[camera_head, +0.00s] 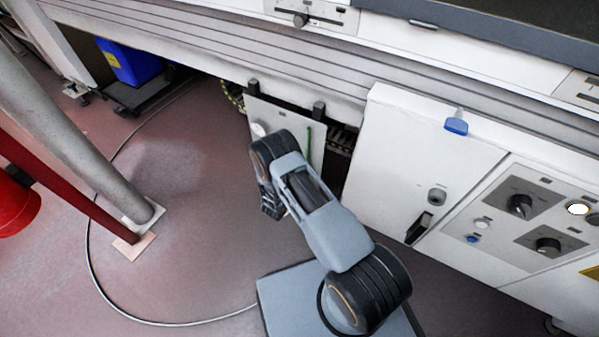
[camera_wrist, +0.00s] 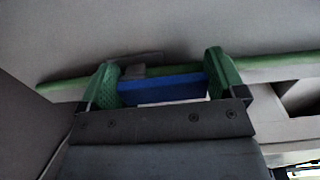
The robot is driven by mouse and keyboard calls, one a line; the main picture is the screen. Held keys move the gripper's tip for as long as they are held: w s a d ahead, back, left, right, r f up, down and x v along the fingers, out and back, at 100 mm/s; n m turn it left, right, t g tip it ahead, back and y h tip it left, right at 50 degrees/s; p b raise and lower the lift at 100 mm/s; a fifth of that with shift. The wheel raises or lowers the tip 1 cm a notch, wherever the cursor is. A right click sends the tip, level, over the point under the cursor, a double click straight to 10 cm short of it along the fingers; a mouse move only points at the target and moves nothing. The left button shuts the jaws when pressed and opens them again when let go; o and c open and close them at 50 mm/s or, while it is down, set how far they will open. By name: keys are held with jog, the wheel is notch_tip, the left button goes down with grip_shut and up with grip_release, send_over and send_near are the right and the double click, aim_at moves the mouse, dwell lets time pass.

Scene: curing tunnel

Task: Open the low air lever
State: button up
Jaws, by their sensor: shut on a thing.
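In the wrist view the green-padded fingers of my gripper (camera_wrist: 163,78) are shut on a blue lever handle (camera_wrist: 165,92), one finger at each end of it. A grey piece (camera_wrist: 135,71) shows just behind the handle. The handle lies roughly level across the picture, in front of a green pipe (camera_wrist: 270,61). In the head view my arm reaches down and left toward a pale panel (camera_head: 278,108) under the machine, where a piece of the green pipe (camera_head: 308,138) shows. The lever and my fingertips cannot be made out there, behind my arm.
A white cabinet (camera_head: 400,150) with a blue latch (camera_head: 456,127) and a control panel with knobs (camera_head: 520,205) stands to the right. A grey post (camera_head: 90,140), a red brace (camera_head: 60,180) and a floor cable (camera_head: 92,240) are at the left. Open floor lies between.

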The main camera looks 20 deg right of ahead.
jog(key=o, duration=1)
jog(key=p+v, duration=0.3)
jog(key=v, duration=1.1)
jog(key=shift+d, duration=0.1)
